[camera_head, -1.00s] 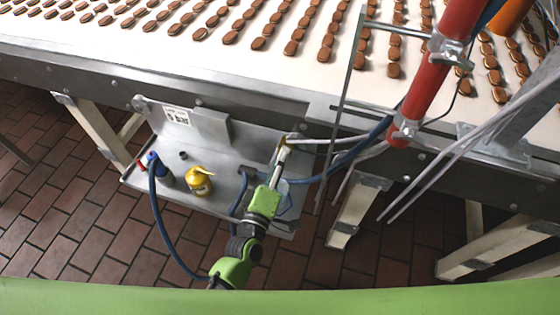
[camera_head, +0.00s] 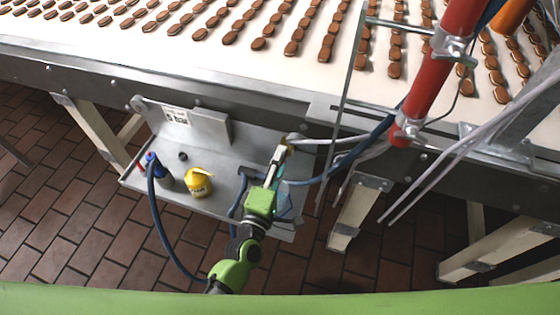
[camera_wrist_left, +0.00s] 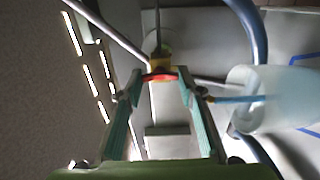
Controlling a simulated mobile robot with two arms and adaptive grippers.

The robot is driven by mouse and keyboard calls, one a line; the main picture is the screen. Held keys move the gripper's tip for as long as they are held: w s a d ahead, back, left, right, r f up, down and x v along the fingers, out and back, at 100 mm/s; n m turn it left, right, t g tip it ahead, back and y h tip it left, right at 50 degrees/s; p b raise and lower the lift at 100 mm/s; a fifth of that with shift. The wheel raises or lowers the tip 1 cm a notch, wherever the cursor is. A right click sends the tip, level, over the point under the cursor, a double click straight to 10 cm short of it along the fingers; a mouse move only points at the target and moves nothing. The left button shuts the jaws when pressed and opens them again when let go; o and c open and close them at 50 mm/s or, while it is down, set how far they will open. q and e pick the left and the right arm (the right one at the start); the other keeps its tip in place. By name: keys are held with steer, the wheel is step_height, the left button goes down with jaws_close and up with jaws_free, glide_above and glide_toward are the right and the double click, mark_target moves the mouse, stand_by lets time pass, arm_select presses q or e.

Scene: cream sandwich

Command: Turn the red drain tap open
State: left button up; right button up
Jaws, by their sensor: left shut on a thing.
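The red drain tap (camera_wrist_left: 158,77) shows in the left wrist view as a small red handle in front of a brass-yellow valve body (camera_wrist_left: 160,64). My left gripper (camera_head: 281,152) reaches over the metal tray to the pipe end below the conveyor. In the left wrist view its two fingers stand on either side of the red handle and are shut on it. In the head view the fingers hide most of the tap, and only a yellowish bit of the fitting shows beside the tips. My right gripper is not in view.
Blue hoses (camera_head: 350,160) run beside my arm. A pale translucent container (camera_wrist_left: 275,98) stands close to the right finger. The conveyor (camera_head: 150,52) with rows of biscuits is above.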

arm_select(q)
steer(key=o, duration=1.1)
steer(key=v, duration=1.2)
